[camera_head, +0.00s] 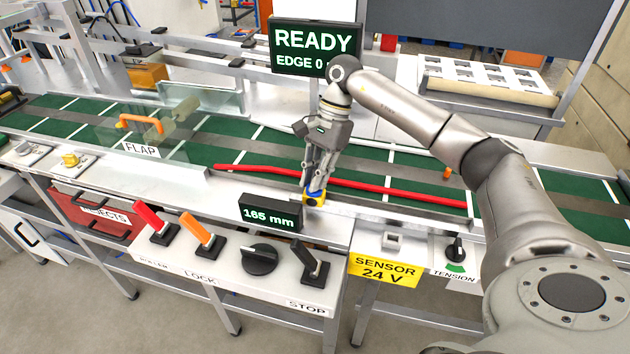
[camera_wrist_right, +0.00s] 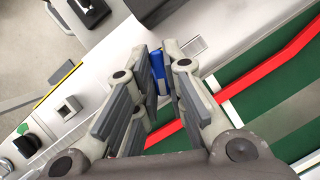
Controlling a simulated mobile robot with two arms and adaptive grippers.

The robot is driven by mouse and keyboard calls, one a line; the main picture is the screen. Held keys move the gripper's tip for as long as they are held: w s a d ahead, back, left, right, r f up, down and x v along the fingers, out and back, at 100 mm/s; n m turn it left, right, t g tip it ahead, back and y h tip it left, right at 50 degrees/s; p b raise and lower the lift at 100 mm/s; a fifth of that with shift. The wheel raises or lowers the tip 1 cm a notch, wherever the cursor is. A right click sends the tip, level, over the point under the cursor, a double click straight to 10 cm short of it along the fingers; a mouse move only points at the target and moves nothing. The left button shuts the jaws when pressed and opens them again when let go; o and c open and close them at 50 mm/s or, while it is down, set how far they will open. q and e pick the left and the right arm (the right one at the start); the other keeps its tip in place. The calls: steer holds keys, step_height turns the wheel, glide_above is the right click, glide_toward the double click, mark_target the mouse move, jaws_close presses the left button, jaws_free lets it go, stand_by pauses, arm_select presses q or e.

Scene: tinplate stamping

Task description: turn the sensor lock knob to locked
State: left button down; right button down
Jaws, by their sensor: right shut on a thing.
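The blue sensor lock knob (camera_head: 315,191) sits on a small yellow sensor body (camera_head: 313,202) at the conveyor's front rail. My right gripper (camera_head: 313,183) points down at it, its fingers closed on the knob. In the right wrist view the blue knob (camera_wrist_right: 158,66) shows between the fingertips of the right gripper (camera_wrist_right: 157,82). The knob is partly hidden by the fingers, and I cannot read whether it is at locked. My left gripper is not in view.
A red rail (camera_head: 400,193) runs along the green conveyor (camera_head: 410,163) behind the knob. A 165 mm display (camera_head: 270,214) stands front left. A panel with levers and a black dial (camera_head: 262,258) is below. A READY screen (camera_head: 316,45) stands behind.

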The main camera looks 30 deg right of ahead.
steer(key=m+t+b, duration=0.1)
steer(key=m, duration=0.2)
steer(key=m+t+b, duration=0.1)
steer(key=m+b, duration=0.1)
steer(key=m, duration=0.1)
steer(key=shift+s+f+t, duration=0.1)
steer(key=shift+s+t, duration=0.05)
steer(key=shift+t, duration=0.15)
steer(key=m+t+b, duration=0.1)
steer(key=m, duration=0.2)
steer(key=shift+m+h, duration=0.3)
steer(key=shift+m, duration=0.1)
steer(key=shift+s+m+t+h+b, duration=0.1)
steer(key=shift+m+t+h+b, duration=0.4)
steer(key=shift+m, duration=1)
steer(key=c, duration=1.5)
jaws_free()
steer(key=shift+r, duration=0.2)
steer(key=v, duration=1.1)
steer(key=shift+s+r, duration=0.2)
steer(key=shift+r, duration=0.15)
steer(key=shift+d, duration=0.1)
